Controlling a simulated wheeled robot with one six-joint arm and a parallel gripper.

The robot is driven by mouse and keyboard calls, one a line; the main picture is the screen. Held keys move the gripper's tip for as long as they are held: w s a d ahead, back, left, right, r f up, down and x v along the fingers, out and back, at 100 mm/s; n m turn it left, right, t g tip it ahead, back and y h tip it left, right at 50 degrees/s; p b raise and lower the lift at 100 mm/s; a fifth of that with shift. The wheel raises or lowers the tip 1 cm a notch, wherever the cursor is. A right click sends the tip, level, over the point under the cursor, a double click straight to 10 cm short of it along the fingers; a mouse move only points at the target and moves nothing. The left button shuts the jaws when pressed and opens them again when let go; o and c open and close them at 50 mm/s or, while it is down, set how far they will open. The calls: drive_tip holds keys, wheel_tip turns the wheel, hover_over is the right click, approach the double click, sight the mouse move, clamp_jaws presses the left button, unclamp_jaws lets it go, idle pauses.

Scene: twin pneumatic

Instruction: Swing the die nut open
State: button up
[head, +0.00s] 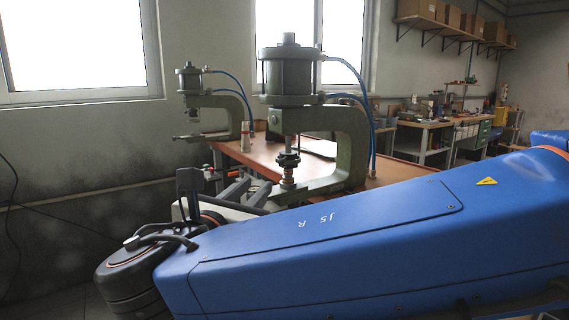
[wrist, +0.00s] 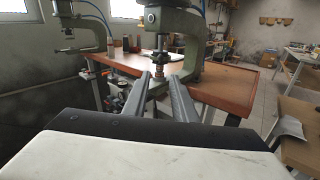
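Two green pneumatic presses stand on an orange-brown bench. The near press (head: 290,80) has a dark, lobed nut (head: 288,160) on the rod below its cylinder, with a copper-coloured stem (head: 288,176) beneath. I take this to be the die nut; how far it is turned I cannot tell. In the wrist view the nut (wrist: 160,58) shows straight ahead, beyond my fingertips. My gripper (wrist: 159,78) is open, its two grey fingers apart with nothing held between them. In the head view my gripper (head: 247,185) is left of the nut, and apart from it in the wrist view.
The far press (head: 190,80) stands at the left; it also shows in the wrist view (wrist: 78,32). A pale bottle (head: 246,136) stands on the bench (head: 395,179) between the presses. Blue hoses (head: 372,120) hang beside the near press. Open floor (wrist: 252,85) lies right of the bench.

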sight(280, 163)
drive_tip(key=x, duration=1.7)
drive_tip(key=shift+w+f, duration=0.1)
drive_tip(key=shift+f, duration=0.05)
drive_tip(key=shift+c, duration=0.4)
clamp_jaws()
